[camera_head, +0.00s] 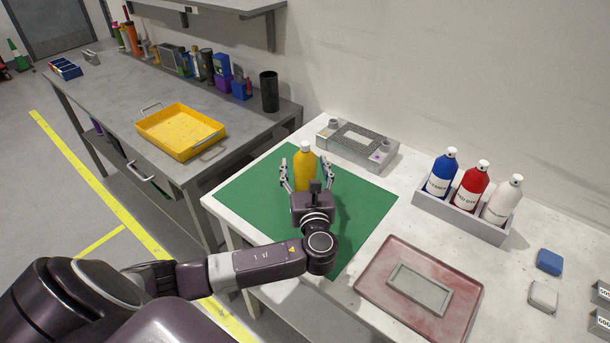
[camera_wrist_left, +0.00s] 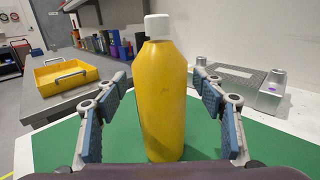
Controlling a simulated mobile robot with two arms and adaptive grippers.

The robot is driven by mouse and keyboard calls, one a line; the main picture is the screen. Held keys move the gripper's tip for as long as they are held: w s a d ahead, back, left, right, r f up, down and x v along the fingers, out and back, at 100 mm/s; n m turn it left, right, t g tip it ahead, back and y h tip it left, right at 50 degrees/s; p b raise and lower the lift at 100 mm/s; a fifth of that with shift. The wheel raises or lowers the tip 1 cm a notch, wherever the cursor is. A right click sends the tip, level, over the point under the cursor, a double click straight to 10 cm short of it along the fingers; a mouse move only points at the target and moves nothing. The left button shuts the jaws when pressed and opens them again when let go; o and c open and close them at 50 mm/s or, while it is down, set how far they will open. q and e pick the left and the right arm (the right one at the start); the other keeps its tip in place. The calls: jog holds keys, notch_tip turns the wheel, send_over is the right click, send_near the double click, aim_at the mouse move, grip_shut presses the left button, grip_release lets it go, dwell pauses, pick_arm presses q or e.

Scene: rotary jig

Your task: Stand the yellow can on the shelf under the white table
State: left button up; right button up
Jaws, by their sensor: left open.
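The yellow can (camera_head: 304,168), a bottle shape with a white cap, stands upright on the green mat (camera_head: 352,205) on the white table (camera_head: 340,285). My left gripper (camera_head: 307,178) is open, its fingers on either side of the can. In the left wrist view the can (camera_wrist_left: 163,95) stands between the two finger pads, with gaps visible on both sides. The shelf under the white table is hidden in both views. My right gripper is not in view.
A grey device (camera_head: 357,145) stands behind the mat. A grey box (camera_head: 462,214) holds blue, red and white bottles. A reddish tray (camera_head: 375,285) lies at the front. A yellow tray (camera_head: 180,131) is on the grey bench (camera_head: 130,95) at left.

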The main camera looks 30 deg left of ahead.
pick_arm(q)
jog(key=shift+c, duration=0.6)
jog(key=c, duration=1.3)
jog(key=shift+r, duration=0.1)
jog(key=c, duration=0.3)
